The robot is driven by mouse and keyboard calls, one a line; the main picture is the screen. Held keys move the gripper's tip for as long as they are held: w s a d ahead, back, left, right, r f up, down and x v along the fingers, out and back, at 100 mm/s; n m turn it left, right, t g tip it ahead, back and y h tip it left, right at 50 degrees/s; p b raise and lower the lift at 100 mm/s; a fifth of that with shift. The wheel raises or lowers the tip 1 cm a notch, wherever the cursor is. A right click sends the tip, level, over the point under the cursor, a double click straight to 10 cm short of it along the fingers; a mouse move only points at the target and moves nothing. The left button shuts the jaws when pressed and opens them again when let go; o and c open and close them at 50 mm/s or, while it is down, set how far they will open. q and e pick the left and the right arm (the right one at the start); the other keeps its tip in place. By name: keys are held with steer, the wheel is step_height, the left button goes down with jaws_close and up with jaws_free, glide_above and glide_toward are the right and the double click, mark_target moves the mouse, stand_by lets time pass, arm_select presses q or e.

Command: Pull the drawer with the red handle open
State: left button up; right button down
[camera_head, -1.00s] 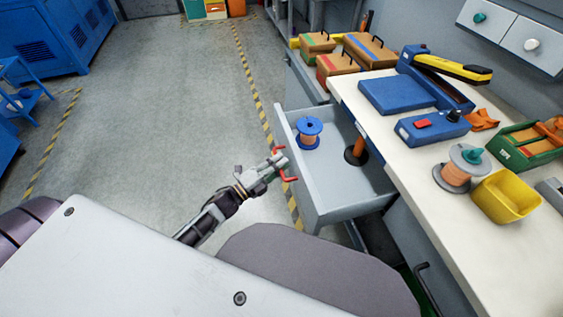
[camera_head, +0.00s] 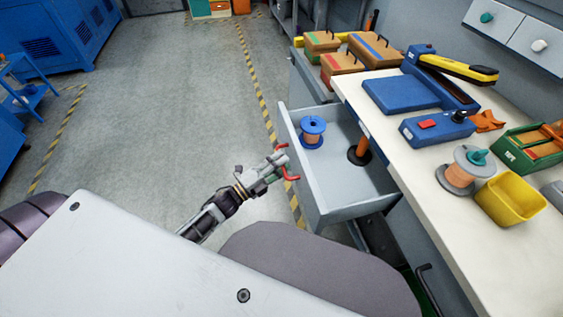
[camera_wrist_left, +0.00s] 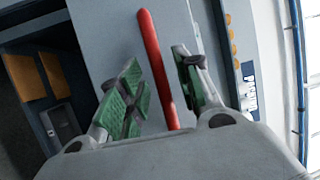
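The drawer (camera_head: 350,188) with the red handle (camera_head: 293,178) stands pulled well out from the workbench. A blue spool (camera_head: 313,128) and an upright orange post on a dark base (camera_head: 361,150) are inside it. My left gripper (camera_head: 280,165) is at the handle, on the outside of the drawer front. In the left wrist view the red handle (camera_wrist_left: 155,62) runs between the two green-padded fingers (camera_wrist_left: 160,90). The fingers are apart, with gaps beside the handle, so the gripper is open around it. My right gripper is not in view.
The white bench top (camera_head: 440,175) holds a blue device with a yellow arm (camera_head: 455,65), a yellow bin (camera_head: 511,198) and a grey spool (camera_head: 463,172). Boxes (camera_head: 342,66) stand behind the drawer. The floor (camera_head: 160,120) to the left is clear.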

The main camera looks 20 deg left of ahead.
arm_select(q)
steer(key=v, duration=1.1)
steer(key=shift+r, duration=0.1)
stand_by(0.7)
